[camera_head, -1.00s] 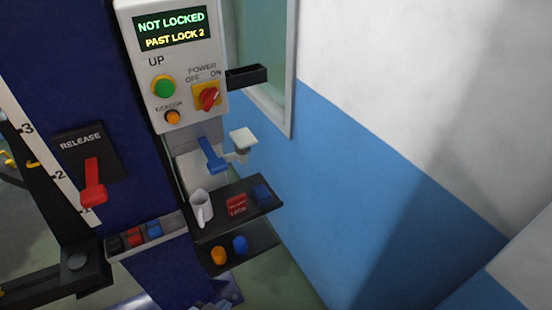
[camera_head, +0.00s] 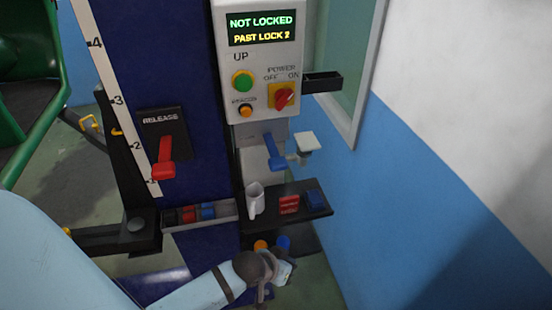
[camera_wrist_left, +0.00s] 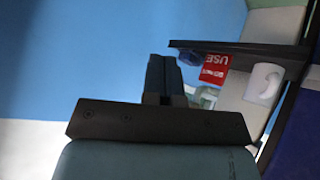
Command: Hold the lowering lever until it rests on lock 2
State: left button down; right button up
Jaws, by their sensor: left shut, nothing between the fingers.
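The control box display (camera_head: 261,28) reads "NOT LOCKED" and "PAST LOCK 2". A blue lever (camera_head: 274,151), which looks like the lowering lever, sticks out below the box; nothing touches it. A red lever (camera_head: 166,157) hangs on the black RELEASE plate. My left gripper (camera_head: 280,271) is low in front of the column, below the small shelf and well under the blue lever. In the left wrist view its fingers (camera_wrist_left: 164,74) are together and empty, with the blue wall beyond them. My right gripper is not in view.
The shelf (camera_head: 320,208) holds a white mug (camera_head: 255,199), a red box (camera_head: 289,204) and a blue item (camera_head: 316,200). A tray (camera_head: 228,215) of coloured pieces adjoins it. A numbered scale (camera_head: 104,60) runs up the column. The wall stands close on the right.

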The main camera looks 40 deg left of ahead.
pick_arm(q)
jog(key=w+a+r+n+g+y+p, duration=0.15)
jog(key=w+a+r+n+g, duration=0.35)
jog(key=w+r, duration=0.6)
notch_tip(320, 180, up, 15)
jog(key=n+g+y, duration=0.1)
jog(key=n+y, duration=0.3)
jog(key=n, duration=0.1)
send_over(275, 166)
jog(key=s+d, duration=0.2)
jog(key=d, duration=0.1)
jog(key=shift+s+a+r+p, duration=0.1)
jog(key=shift+s+r+p, duration=0.1)
jog(key=shift+p, duration=0.2)
jog(key=x, duration=0.9)
jog(key=shift+s, duration=0.1)
jog(key=shift+f, duration=0.6)
